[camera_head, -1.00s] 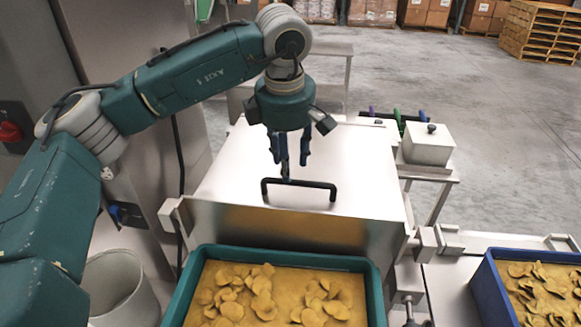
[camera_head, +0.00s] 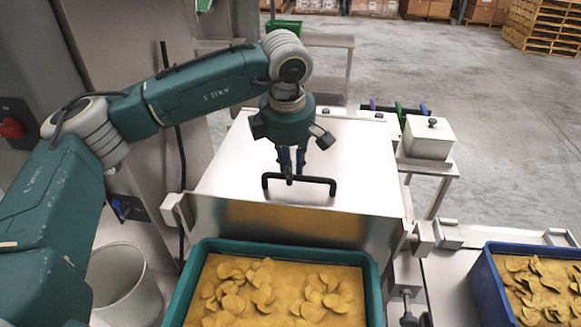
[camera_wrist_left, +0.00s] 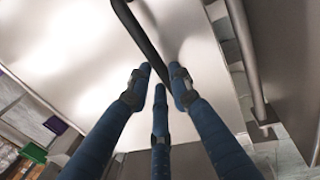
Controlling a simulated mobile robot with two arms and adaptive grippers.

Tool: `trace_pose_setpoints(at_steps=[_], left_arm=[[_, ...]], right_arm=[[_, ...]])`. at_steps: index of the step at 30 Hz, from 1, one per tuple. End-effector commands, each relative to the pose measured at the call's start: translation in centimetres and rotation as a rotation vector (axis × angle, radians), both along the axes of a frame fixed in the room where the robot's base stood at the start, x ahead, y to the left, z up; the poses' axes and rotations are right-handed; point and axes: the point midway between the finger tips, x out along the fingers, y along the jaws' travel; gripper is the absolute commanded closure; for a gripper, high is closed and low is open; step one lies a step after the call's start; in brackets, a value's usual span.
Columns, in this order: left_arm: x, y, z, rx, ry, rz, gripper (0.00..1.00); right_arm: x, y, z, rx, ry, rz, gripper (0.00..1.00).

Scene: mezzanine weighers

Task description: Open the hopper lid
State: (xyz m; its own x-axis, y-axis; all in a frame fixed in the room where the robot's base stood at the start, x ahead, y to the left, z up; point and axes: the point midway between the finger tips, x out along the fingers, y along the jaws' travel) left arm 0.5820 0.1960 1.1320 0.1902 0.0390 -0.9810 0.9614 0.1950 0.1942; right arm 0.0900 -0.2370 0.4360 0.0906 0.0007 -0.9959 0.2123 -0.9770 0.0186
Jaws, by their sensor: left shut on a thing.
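The hopper lid (camera_head: 240,160) is a broad flat metal plate. It looks closed, lying over the hopper (camera_head: 290,225). A black bar handle (camera_head: 325,181) stands near its front edge; it also shows in the wrist view (camera_wrist_left: 135,30). My left gripper (camera_head: 291,176) points down at the left part of the handle and is shut on it. In the wrist view the blue fingers (camera_wrist_left: 160,82) come together at the dark bar. The exact contact is partly hidden. My right gripper is not in view.
A teal crate of chips (camera_head: 190,290) stands just before the hopper, and a blue crate of chips (camera_head: 487,285) at the right. A metal box with a knob (camera_head: 428,142) stands right of the lid. A pale bin (camera_head: 125,290) is at lower left. Open floor lies behind.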

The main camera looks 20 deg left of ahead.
Motion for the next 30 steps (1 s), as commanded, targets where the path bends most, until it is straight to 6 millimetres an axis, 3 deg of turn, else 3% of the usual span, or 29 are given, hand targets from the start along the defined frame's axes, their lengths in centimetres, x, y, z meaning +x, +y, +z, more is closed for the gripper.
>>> trace_pose_setpoints(at_steps=[8,14,24,30], left_arm=[[0.5,0.0,2.0,-0.001,-0.005,0.001,1.0],[1.7,0.3,6.4,-0.002,-0.01,0.002,1.0],[6.0,1.2,15.1,-0.001,-0.008,0.005,1.0],[8.5,1.7,17.8,0.001,-0.007,0.005,1.0]], right_arm=[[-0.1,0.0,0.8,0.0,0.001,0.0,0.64],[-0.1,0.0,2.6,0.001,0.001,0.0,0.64],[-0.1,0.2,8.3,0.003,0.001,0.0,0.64],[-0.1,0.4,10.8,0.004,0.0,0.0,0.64]])
